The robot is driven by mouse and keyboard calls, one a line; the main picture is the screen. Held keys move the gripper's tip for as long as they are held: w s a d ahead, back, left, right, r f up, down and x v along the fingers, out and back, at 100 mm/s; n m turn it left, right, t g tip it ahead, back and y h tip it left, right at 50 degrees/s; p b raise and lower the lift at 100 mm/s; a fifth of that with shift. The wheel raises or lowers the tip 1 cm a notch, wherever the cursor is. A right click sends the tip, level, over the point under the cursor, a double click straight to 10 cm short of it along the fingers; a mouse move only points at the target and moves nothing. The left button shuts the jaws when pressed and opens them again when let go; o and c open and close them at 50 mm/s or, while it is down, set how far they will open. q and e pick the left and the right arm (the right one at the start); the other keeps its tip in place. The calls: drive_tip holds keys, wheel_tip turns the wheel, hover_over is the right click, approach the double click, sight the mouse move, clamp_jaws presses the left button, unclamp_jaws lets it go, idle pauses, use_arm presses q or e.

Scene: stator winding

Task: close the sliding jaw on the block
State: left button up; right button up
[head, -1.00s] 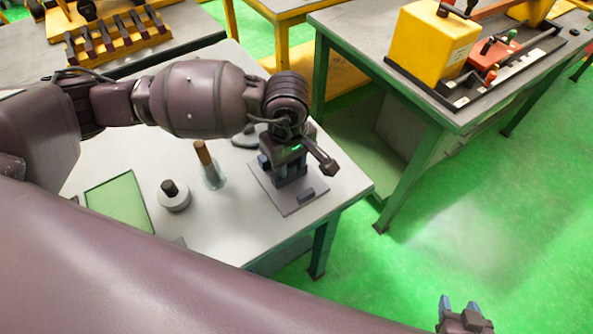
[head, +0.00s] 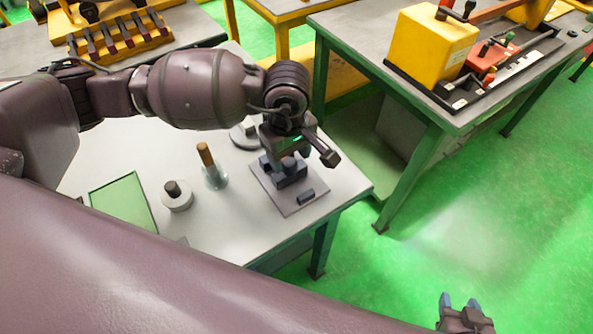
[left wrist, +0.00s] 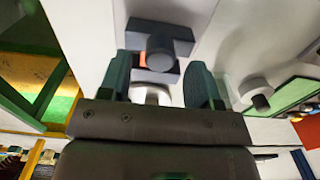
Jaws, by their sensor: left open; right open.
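A dark vise-like fixture (head: 291,174) stands on a grey square plate (head: 266,188) near the right side of the white table. A rounded post rises from it. A small dark piece (head: 306,197) lies on the plate's front part. My left gripper (head: 286,152) is just above the fixture, open and empty. In the left wrist view its two fingers (left wrist: 160,85) are apart, with the dark fixture (left wrist: 174,40) beyond them and a small orange face (left wrist: 143,58) beside it. I cannot tell the sliding jaw from the block. My right gripper (head: 465,308) is open and empty over the floor.
Left of the fixture stand a clear holder with a brown rod (head: 212,170), a white ring with a dark peg (head: 176,195) and a green tray (head: 92,201). A round grey disc (head: 243,136) lies behind. A second bench (head: 370,38) carries a yellow box (head: 433,46).

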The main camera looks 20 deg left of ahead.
sight(290, 162)
use_arm(q)
drive_tip(key=shift+r, duration=0.7)
drive_tip(key=shift+r+p, duration=0.5)
drive_tip(key=shift+r, duration=0.45)
